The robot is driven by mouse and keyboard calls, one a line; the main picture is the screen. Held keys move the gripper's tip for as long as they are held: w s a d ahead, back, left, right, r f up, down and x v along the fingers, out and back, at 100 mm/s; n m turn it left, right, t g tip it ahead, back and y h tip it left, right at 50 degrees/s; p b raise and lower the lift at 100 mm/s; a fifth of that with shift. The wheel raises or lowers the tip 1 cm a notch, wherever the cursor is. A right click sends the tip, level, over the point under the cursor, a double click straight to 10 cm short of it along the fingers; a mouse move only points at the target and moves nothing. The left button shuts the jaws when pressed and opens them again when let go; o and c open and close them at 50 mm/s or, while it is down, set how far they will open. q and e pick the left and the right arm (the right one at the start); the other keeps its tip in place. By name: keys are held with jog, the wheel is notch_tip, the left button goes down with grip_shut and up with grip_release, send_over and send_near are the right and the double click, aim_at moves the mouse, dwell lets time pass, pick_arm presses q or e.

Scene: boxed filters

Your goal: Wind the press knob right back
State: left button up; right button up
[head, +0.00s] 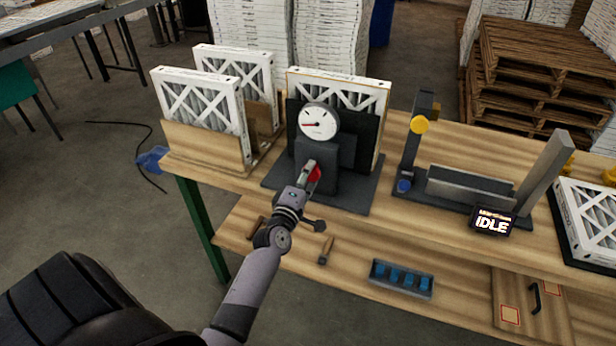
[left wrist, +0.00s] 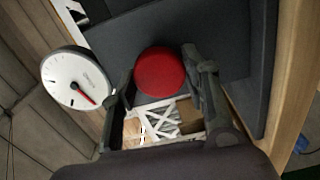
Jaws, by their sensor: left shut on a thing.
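The press (head: 322,150) is a dark grey block on a dark base plate on the wooden bench. Its round white dial (head: 318,122) has a red needle pointing left in the head view; the dial (left wrist: 76,78) also shows in the left wrist view. The red knob (head: 315,173) is on the press front below the dial. My left gripper (head: 311,168) is at the knob, its fingers shut on it. In the left wrist view the knob (left wrist: 160,72) sits between the two fingertips. My right gripper is in neither view.
White-framed filters (head: 205,100) stand in a wooden rack left of the press, and one filter (head: 345,92) stands behind it. A fixture with a yellow knob (head: 420,125) and a display reading IDLE (head: 492,222) are to the right. A blue-celled tray (head: 401,278) lies on the lower shelf.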

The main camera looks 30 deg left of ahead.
pick_arm(q)
jog(key=shift+d+f+n, duration=0.1)
jog(key=shift+f+n, duration=0.05)
jog(key=shift+n, duration=0.55)
jog(key=o, duration=1.1)
jog(key=shift+s, duration=0.1)
jog(key=v, duration=1.1)
jog(key=shift+s+d, duration=0.15)
jog(key=shift+s, duration=0.25)
